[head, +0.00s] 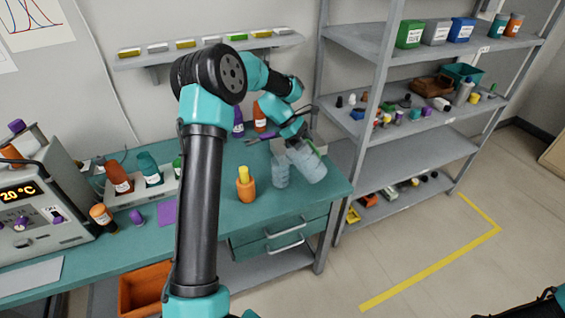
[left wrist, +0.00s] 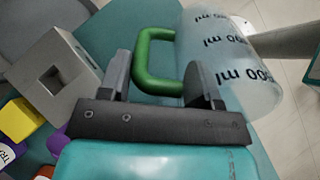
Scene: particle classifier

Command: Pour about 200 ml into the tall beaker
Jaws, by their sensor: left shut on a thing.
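My left gripper (head: 298,139) is shut on the green handle (left wrist: 142,62) of a clear jug (head: 310,167). The jug carries black "ml" markings, which show in the left wrist view (left wrist: 232,62). In the head view the jug looks tilted and held near the bench's right end. A clear beaker (head: 280,174) stands upright on the bench just left of the jug; the two overlap in the picture, and I cannot tell whether they touch. The liquid level in either one cannot be made out. My right gripper is not in view.
On the teal bench (head: 255,212) an orange holder (head: 246,190) with a yellow piece stands left of the beaker. Several bottles and a heating unit (head: 45,200) stand further left. A grey shelf rack (head: 410,155) rises right of the bench.

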